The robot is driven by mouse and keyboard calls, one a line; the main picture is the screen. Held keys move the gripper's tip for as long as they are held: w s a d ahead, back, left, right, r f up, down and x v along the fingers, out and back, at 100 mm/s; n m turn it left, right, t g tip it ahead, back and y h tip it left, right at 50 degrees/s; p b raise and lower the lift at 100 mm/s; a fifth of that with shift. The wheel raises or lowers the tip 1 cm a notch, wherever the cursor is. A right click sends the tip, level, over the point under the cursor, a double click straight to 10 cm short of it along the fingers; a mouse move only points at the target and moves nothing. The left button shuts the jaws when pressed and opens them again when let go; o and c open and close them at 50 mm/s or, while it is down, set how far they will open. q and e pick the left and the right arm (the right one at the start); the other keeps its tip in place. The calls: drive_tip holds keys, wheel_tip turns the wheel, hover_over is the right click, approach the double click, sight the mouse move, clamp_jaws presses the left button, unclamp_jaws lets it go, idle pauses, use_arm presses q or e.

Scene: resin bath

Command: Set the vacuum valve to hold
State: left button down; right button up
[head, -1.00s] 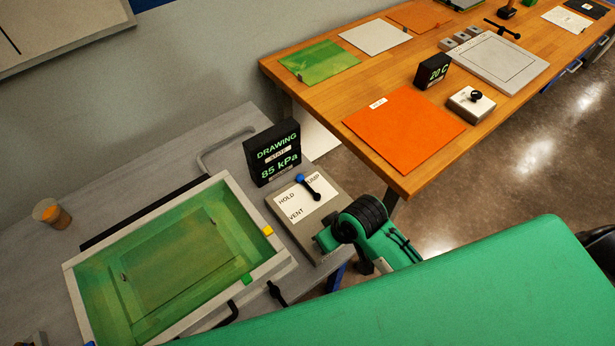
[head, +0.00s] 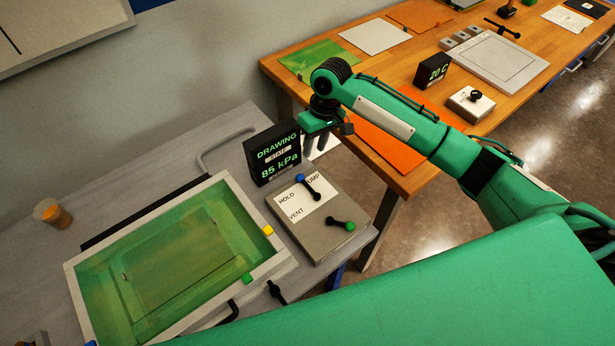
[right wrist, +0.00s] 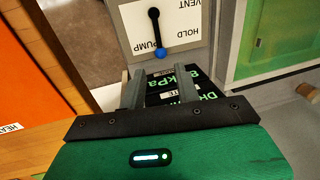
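The vacuum valve is a grey box (head: 328,238) with a white label plate marked HOLD, PUMP and VENT. The lever also shows in the right wrist view (right wrist: 156,30), with the blue knob beside PUMP. A black display (head: 272,153) behind the box reads DRAWING, 85 kPa. My right gripper (head: 317,146) is above and behind the valve, near the display. In the right wrist view its fingers (right wrist: 161,76) are apart and empty, short of the knob. My left gripper is out of view.
A second lever with a green knob (head: 348,226) is on the valve box's near side. A wooden table (head: 392,177) with sheets and a 20 C display is at the right.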

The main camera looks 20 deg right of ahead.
drive_tip(key=p, duration=0.3)
approach(306, 183)
drive_tip(key=f, duration=0.5)
drive_tip(key=a+f, duration=0.1)
drive_tip(key=f, duration=0.1)
drive_tip(key=shift+s+a+f, duration=0.1)
drive_tip(key=shift+s+f, duration=0.2)
clamp_jaws()
